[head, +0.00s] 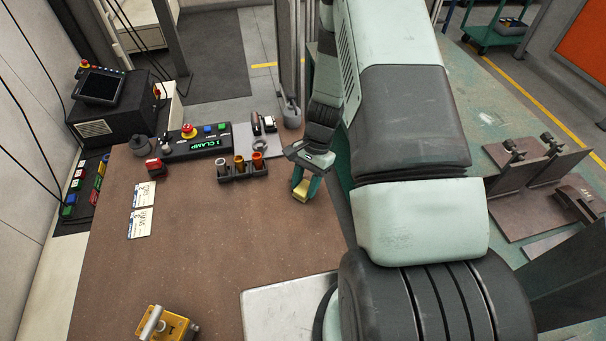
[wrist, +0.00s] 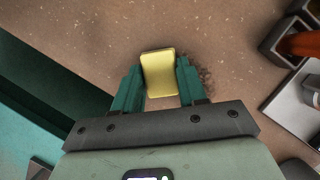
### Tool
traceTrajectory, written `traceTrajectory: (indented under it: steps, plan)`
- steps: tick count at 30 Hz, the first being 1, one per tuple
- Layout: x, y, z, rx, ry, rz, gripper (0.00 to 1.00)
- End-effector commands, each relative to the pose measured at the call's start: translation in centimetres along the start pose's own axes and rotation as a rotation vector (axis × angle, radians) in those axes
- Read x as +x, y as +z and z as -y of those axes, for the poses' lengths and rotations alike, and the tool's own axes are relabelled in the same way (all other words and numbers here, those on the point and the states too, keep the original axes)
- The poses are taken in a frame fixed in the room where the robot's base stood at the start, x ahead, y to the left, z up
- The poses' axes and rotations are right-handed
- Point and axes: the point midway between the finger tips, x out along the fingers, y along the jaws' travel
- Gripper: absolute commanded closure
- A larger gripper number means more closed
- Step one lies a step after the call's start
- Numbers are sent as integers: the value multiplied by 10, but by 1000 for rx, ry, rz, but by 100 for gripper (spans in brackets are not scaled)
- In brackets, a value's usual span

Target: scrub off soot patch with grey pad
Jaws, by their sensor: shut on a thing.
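My gripper (head: 305,186) is low over the brown table, right of the row of small cups. It is shut on a yellow block-like pad (wrist: 158,74), held between the two green fingers. The pad also shows as yellow at the fingertips in the head view (head: 302,194). Its visible face is yellow, not grey; its underside is hidden. A dark speckled soot patch (wrist: 206,78) shows on the table in the wrist view, just right of the pad and partly behind the right finger. I cannot tell whether the pad touches the table.
A dark holder with orange-topped cups (head: 241,172) stands left of my gripper. Behind it are a clamp control box (head: 195,145) and a grey tray (head: 243,138). Two cards (head: 143,209) lie on the left, and a yellow fixture (head: 168,325) stands in front. The middle of the table is clear.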

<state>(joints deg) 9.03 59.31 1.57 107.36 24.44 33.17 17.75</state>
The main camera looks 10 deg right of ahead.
Motion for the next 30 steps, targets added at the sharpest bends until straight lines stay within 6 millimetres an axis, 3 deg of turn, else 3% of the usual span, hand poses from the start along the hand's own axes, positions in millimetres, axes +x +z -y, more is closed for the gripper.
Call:
traceTrajectory:
  steps: [7,11,30]
  plan:
    - [6,14,-18,1,2,1,87]
    - [9,21,-7,-2,1,0,87]
    - [-8,-17,37,-1,-1,-2,87]
